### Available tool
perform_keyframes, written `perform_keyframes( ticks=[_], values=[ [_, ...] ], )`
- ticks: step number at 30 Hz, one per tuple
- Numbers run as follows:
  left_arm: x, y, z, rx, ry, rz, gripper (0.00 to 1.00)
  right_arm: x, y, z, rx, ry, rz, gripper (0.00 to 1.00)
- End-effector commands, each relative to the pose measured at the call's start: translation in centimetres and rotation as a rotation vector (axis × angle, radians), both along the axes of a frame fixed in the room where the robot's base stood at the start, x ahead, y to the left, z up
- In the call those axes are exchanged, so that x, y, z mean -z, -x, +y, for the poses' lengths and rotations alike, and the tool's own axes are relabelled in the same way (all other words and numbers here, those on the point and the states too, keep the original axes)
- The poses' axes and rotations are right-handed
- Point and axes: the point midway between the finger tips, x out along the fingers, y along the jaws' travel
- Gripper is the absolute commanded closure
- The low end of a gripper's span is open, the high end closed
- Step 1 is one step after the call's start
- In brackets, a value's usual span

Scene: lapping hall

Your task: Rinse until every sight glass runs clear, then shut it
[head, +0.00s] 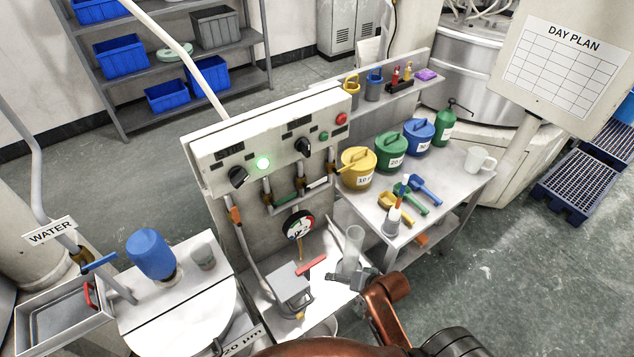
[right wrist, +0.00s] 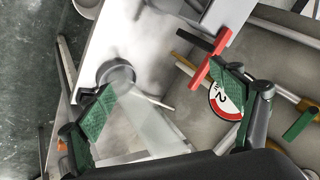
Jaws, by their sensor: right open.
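A clear upright glass tube (head: 353,246) with a dark base stands on the bench below the control panel. In the right wrist view the tube (right wrist: 140,118) shows between my open fingers, close to the left pad; contact cannot be told. My right gripper (head: 350,274) is at the tube, and its green-padded fingers (right wrist: 165,97) are wide apart. A red lever (head: 311,264) lies left of the tube and shows by the right finger in the wrist view (right wrist: 209,58). A round gauge (head: 298,225) is above it. My left gripper is out of view.
The control panel (head: 265,140) has black knobs and a lit green lamp (head: 263,163). A blue bottle (head: 151,254) and WATER pipe sign (head: 50,232) are at left.

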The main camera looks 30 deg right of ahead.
Motion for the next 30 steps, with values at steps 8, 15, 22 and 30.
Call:
perform_keyframes(
  ticks=[8, 15, 22, 30],
  values=[
    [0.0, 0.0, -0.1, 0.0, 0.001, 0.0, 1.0, -4.8, -12.2, -1.2, 0.52, -0.697, -0.188, 0.15],
    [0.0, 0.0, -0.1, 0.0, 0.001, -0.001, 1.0, -11.4, -21.9, -5.5, 0.946, -1.569, -0.251, 0.15],
    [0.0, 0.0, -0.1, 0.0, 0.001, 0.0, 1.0, -14.4, -25.2, -8.8, 1.087, -2.039, -0.22, 0.15],
    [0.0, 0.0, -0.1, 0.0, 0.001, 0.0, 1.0, -14.9, -28.3, -8.9, 1.101, -2.104, -0.209, 0.15]
  ],
)
